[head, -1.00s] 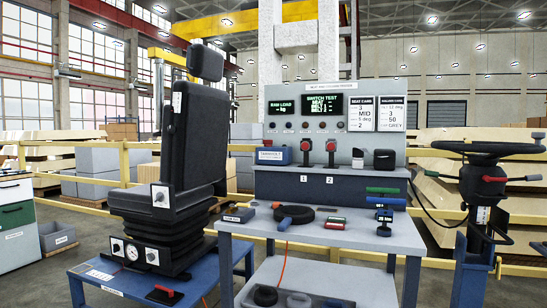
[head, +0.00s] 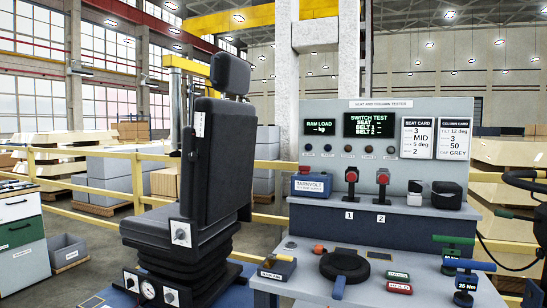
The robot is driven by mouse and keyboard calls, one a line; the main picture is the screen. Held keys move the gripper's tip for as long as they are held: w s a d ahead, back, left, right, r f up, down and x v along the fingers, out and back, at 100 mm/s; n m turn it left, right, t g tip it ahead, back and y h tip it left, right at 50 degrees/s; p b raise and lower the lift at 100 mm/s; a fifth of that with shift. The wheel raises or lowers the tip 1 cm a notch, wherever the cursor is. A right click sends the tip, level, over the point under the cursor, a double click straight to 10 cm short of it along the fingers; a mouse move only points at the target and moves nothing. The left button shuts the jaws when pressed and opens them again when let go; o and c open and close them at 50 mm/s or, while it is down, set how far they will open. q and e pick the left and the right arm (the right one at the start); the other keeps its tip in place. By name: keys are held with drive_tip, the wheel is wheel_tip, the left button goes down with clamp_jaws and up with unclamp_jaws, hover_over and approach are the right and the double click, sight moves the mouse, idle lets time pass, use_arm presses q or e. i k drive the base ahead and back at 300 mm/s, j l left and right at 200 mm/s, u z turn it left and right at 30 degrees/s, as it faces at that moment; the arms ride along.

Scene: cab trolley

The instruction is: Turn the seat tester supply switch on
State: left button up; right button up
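A blue supply box (head: 311,186) with a white label reading TARNVOLT stands at the left end of the tester's shelf. A small red part (head: 304,169) sits on its top left; I cannot tell its switch position. The seat and column tester panel (head: 385,112) rises behind it. Its left display (head: 320,126) reads RAM LOAD with dashes, and its right display (head: 370,125) reads SWITCH TEST with seat and belt lines. Neither of my grippers is in view.
A black seat (head: 216,150) stands left of the bench. Two red-topped levers (head: 351,178) stand right of the box. A steering column (head: 525,185) is at the right edge.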

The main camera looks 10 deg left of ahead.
sight(303, 169)
drive_tip(key=i+j+z, duration=0.35)
drive_tip(key=i, duration=0.2)
drive_tip(key=i+j+z, duration=0.35)
drive_tip(key=i, duration=0.15)
